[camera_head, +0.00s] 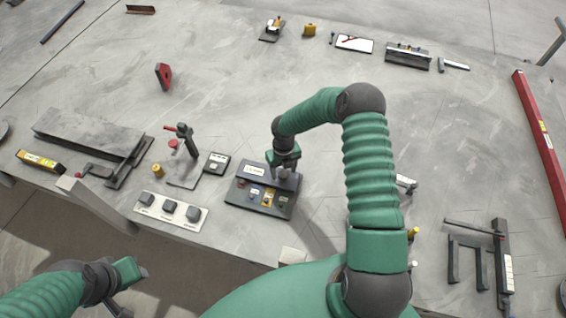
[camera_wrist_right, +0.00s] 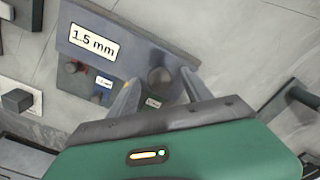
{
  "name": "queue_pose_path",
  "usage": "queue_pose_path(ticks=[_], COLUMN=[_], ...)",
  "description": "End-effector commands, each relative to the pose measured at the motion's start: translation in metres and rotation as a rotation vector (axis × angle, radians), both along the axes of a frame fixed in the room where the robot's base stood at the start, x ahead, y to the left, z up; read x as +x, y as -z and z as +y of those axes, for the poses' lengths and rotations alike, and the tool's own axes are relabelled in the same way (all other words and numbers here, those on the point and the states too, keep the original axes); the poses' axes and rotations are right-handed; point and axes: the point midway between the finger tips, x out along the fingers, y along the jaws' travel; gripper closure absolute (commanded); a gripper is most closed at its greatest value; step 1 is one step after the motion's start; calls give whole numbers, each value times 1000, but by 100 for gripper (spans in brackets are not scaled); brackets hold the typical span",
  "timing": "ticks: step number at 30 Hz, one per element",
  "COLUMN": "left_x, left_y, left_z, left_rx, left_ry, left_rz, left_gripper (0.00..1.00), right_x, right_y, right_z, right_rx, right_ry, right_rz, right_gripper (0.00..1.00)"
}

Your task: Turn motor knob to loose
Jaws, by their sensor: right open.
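A dark grey control box (camera_head: 232,194) stands near the front edge of the table. It has a "1.5 mm" label, which reads clearly in the wrist view (camera_wrist_right: 95,40), and several small coloured parts. A round grey knob (camera_wrist_right: 160,77) sits on its upper right; any wording on the knob is not readable. My right gripper (camera_head: 284,169) is over this knob. In the right wrist view, its open fingers (camera_wrist_right: 160,92) are on either side of the knob; contact cannot be told. My left gripper (camera_head: 130,284) is low at the left, off the table's front edge, its jaws unclear.
A white plate with several grey square knobs (camera_head: 152,208) lies left of the box. A small dark device (camera_head: 217,162) and a red-handled clamp (camera_head: 186,140) are behind it. A red beam (camera_head: 540,135) lies at the right. The table's middle is mostly clear.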

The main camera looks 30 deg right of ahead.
Motion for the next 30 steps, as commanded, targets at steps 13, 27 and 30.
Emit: queue_pose_path(ticks=[13, 27, 30], left_x=[0, 0, 0], left_y=[13, 15, 15], left_z=[0, 0, 0], left_rx=[0, 0, 0], left_ry=[0, 0, 0], left_rz=[0, 0, 0], left_gripper=[64, 64, 64], right_x=[3, 2, 2], right_y=[-116, -161, -161], right_z=[-2, -1, -1], right_rx=[-2, 1, 1], right_ry=[1, 0, 0], right_rz=[-5, 1, 1], right_gripper=[42, 42, 42])
